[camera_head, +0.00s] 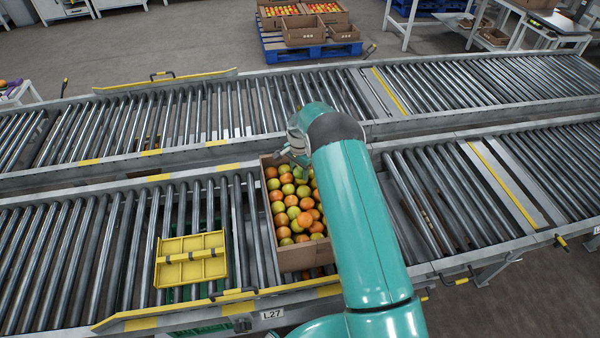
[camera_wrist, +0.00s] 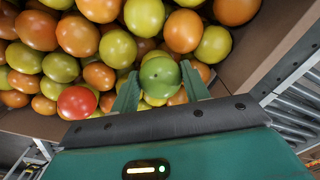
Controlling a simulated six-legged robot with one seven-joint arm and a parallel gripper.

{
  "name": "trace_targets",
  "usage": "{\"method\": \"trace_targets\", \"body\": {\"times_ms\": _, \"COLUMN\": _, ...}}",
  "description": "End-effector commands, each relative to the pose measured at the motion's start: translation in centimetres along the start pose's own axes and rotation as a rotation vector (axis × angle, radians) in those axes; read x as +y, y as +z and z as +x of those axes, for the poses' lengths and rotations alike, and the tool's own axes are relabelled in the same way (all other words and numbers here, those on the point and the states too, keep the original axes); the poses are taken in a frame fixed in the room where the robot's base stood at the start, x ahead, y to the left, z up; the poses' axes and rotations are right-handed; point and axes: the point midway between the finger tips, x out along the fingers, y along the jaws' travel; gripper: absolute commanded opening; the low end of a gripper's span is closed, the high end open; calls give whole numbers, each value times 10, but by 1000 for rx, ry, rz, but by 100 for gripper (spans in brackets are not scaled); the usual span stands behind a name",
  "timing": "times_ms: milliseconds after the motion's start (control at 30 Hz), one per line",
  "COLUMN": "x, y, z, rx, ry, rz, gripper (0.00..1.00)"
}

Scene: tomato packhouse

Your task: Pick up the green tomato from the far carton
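A green tomato (camera_wrist: 160,77) lies in the cardboard carton (camera_wrist: 262,75), darker green than the yellow-green and orange tomatoes around it. My gripper (camera_wrist: 158,70) reaches over the carton wall, with one teal finger on each side of the green tomato. The fingers look open around it, with a narrow gap at the left; firm contact does not show. In the head view the carton (camera_head: 294,258) stands on the near roller conveyor, full of mixed tomatoes. My arm covers its right side and hides most of the gripper and the green tomato.
A yellow divided tray (camera_head: 190,258) sits on the near conveyor left of the carton. A second roller conveyor (camera_head: 200,110) runs behind. Further back, a blue pallet (camera_head: 310,51) holds more cartons. The rollers right of my arm are clear.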

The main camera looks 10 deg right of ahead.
Motion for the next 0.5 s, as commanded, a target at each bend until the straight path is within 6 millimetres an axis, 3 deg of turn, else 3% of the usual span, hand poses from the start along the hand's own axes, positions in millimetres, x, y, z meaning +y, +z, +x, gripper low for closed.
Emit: {"method": "trace_targets", "body": {"times_ms": 500, "x": 0, "y": 0, "z": -7, "rx": 1, "ry": -1, "rz": 0, "gripper": 35}}
